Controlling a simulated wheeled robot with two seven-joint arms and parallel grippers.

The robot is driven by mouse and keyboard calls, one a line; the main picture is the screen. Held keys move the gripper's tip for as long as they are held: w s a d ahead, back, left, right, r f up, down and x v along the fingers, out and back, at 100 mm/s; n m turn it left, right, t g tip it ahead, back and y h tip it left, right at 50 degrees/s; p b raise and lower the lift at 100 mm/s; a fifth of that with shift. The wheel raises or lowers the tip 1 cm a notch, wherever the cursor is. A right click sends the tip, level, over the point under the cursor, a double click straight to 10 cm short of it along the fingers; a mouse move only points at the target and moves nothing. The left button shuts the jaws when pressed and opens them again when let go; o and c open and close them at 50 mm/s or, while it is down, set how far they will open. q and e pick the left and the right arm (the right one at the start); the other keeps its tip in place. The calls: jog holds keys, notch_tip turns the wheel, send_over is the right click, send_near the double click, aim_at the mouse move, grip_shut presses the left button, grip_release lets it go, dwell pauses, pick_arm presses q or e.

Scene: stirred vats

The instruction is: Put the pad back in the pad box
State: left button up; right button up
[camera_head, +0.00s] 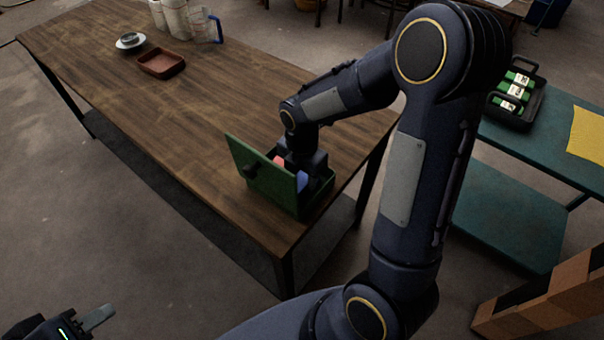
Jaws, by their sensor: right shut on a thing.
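The green pad box (262,184) stands on the near right end of the wooden table with its lid raised on the left side. My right gripper (303,172) points down into the box. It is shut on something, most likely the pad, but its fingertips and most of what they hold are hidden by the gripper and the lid. A pink piece (279,160) and a blue-violet piece (302,181) show beside the gripper at the box opening; I cannot tell which is the pad. My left gripper (98,318) is at the bottom left corner, away from the table, only partly in view.
The wooden table (200,120) is bare between the box and a brown-red tray (161,62). A silver round dish (130,41), white containers (175,18) and a clear jug (207,27) stand at its far end. A teal table (510,142) at right bears a black tray (534,93) and yellow cloth (588,135).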

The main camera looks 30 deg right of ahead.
jog(key=shift+f, duration=0.15)
jog(key=o, duration=0.7)
